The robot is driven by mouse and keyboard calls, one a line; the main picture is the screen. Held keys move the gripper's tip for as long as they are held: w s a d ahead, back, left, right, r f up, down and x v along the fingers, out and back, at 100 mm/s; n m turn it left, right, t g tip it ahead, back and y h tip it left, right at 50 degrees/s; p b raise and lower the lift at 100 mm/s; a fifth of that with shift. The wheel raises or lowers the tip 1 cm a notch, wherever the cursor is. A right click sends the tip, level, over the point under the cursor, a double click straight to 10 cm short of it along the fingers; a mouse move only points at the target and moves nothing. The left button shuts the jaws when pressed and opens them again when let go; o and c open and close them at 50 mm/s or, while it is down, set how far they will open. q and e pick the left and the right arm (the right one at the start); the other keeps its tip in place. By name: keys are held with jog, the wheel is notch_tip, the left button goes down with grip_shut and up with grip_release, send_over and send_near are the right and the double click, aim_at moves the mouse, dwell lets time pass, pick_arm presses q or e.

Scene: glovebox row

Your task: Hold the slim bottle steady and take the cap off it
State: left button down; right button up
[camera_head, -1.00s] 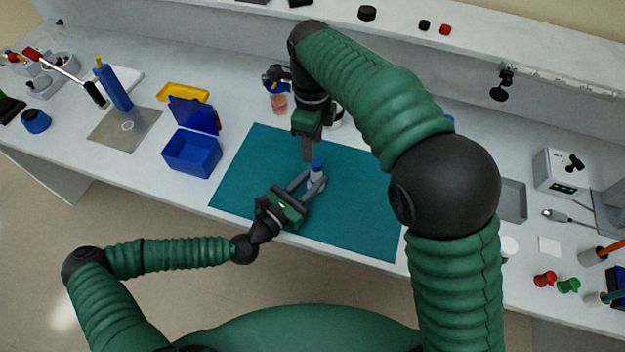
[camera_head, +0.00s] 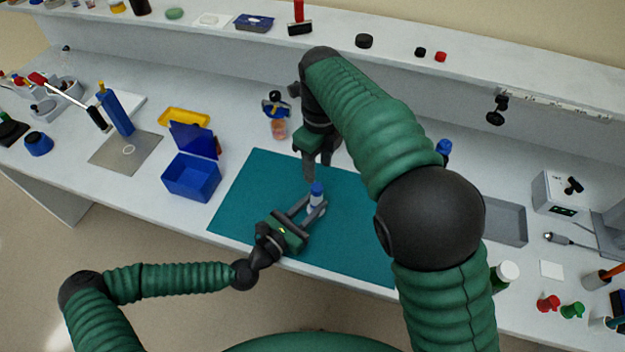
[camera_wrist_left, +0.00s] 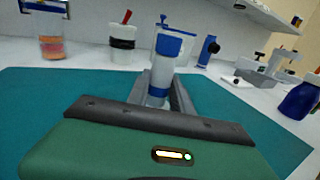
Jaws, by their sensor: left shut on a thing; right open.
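The slim bottle (camera_head: 315,207) stands upright over the teal mat (camera_head: 245,205), pale with a blue cap (camera_head: 316,188) on top. My left gripper (camera_head: 311,208) is shut on the bottle's body, one finger on each side. In the left wrist view the bottle (camera_wrist_left: 158,88) rises between the fingers, with the blue cap (camera_wrist_left: 168,46) above. My right gripper (camera_head: 314,172) is open, pointing down just above and behind the cap, apart from it as far as I can see. Its far side is partly hidden by its own arm, and it does not show in the left wrist view.
An open blue box (camera_head: 192,178) and a yellow tray (camera_head: 184,117) stand left of the mat. A jar with pinkish contents (camera_head: 278,128) stands behind it. A grey tray (camera_head: 506,222) lies at the right. The mat's left part is clear.

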aim_at(318, 186)
jog(key=shift+f, duration=0.45)
notch_tip(318, 186, down, 7)
jog(key=shift+f, duration=0.1)
jog(key=shift+c, duration=0.5)
grip_shut()
jog(key=shift+w, duration=0.1)
